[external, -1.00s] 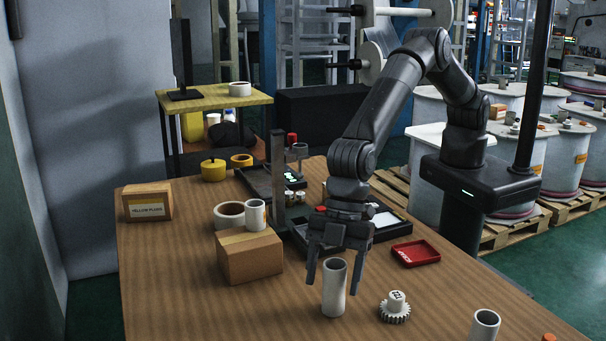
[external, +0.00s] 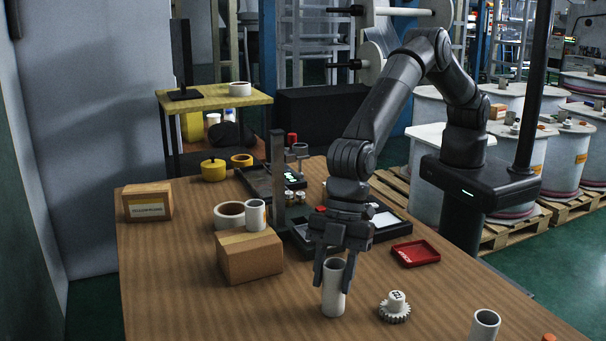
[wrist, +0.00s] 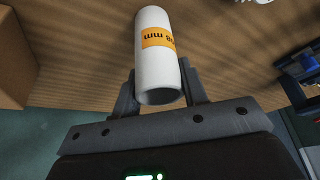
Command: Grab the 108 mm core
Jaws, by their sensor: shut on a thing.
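The core is a white hollow tube (external: 333,295) standing upright on the wooden table in the external view. In the wrist view the same core (wrist: 158,70) shows an orange label ending in "mm"; its number is only partly readable. My gripper (external: 333,272) points down over the core, with one finger at each side of its upper part. In the wrist view the fingers of my gripper (wrist: 158,92) are shut on the core near its open end. The core's base appears to rest on the table.
A cardboard box (external: 249,256) stands left of the core. A white gear-like part (external: 395,307) stands close on the right, with another white tube (external: 485,325) beyond it. A red tray (external: 415,253) lies behind on the right. The table's front left is clear.

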